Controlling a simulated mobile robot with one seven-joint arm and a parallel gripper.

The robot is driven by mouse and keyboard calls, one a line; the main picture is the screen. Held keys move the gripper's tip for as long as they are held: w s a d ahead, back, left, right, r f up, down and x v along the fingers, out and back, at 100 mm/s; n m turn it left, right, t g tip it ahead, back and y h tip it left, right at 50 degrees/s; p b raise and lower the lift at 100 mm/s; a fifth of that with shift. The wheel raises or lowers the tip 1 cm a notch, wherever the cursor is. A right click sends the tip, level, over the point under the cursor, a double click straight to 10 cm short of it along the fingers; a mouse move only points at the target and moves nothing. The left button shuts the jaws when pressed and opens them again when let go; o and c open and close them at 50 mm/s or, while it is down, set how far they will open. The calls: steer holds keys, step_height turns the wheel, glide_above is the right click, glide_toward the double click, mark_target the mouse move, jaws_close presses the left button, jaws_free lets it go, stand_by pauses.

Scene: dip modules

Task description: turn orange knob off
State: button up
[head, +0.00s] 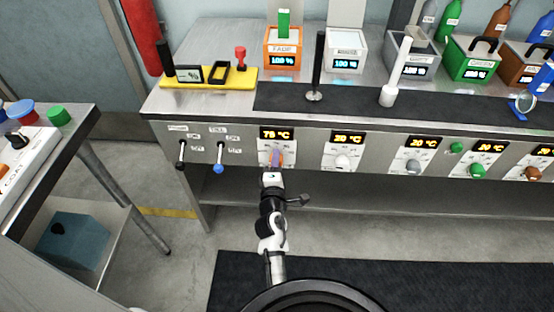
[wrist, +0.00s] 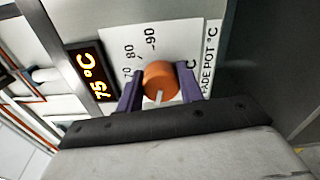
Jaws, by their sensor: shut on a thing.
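The orange knob (wrist: 161,76) sits on a white dial plate marked FADE POT °C in the wrist view. My gripper (wrist: 159,88) has its purple fingers on both sides of the knob and is shut on it. A pale pointer mark shows on the knob's near side. The display (wrist: 92,71) beside it reads 75 °C. In the head view my gripper (head: 275,159) is at the leftmost dial on the front panel and hides most of the knob. Numbers 70, 80 and 90 show on the dial; the rest is covered.
Two levers, one black (head: 181,155) and one blue-tipped (head: 219,160), are left of the dial. A white knob (head: 342,162), a grey knob (head: 412,167) and a green knob (head: 477,171) follow to the right. The orange FADE pot (head: 283,45) stands on the bench above.

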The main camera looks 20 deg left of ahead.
steer(key=shift+r+n, duration=0.2)
steer(key=shift+n, duration=0.4)
steer(key=shift+p, duration=0.3)
steer(key=o, duration=1)
steer(key=shift+f, duration=0.1)
steer(key=shift+s, duration=0.1)
